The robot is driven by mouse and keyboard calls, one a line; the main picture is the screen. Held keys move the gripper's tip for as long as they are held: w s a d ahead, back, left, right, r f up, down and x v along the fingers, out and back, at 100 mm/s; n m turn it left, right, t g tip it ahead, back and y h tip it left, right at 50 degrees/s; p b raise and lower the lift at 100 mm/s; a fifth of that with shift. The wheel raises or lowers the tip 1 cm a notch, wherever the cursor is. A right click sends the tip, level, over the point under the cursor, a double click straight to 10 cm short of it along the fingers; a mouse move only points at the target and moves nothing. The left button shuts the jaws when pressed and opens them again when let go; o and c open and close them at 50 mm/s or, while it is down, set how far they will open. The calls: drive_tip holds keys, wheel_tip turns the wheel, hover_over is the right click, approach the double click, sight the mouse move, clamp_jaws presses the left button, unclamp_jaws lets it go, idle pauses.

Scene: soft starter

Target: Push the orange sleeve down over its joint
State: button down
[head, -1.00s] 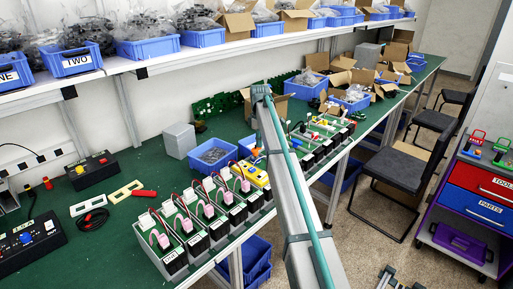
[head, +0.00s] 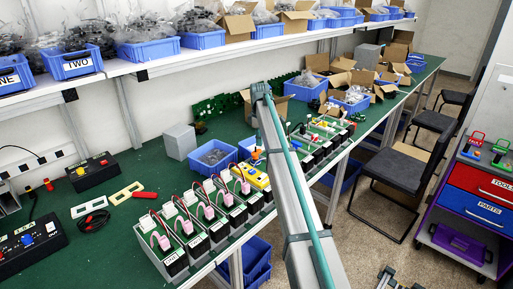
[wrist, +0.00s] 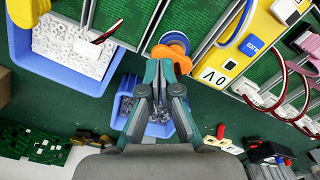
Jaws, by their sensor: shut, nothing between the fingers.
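The orange sleeve (wrist: 184,62) shows in the wrist view just beyond and to the right of my fingertips, with a blue round part at its upper end. It sits beside the edge of a green board unit with a yellow module (wrist: 245,40). My gripper (wrist: 160,66) is shut and empty, its tips overlapping the sleeve's left side in the picture; I cannot tell whether they touch it. In the head view a small orange spot (head: 256,154) shows beside my arm, which hides most of that area. The joint under the sleeve cannot be made out.
A blue bin of white parts (wrist: 75,50) stands left of the gripper in the wrist view, and a smaller blue bin (wrist: 122,108) lies below the fingers. Several black-and-white units (head: 196,238) with red wires line the bench's front edge.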

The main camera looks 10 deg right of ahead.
sight(259, 150)
wheel_tip(259, 150, up, 7)
drive_tip(key=p, duration=0.3)
drive_tip(key=shift+f, duration=0.2)
idle(0.4)
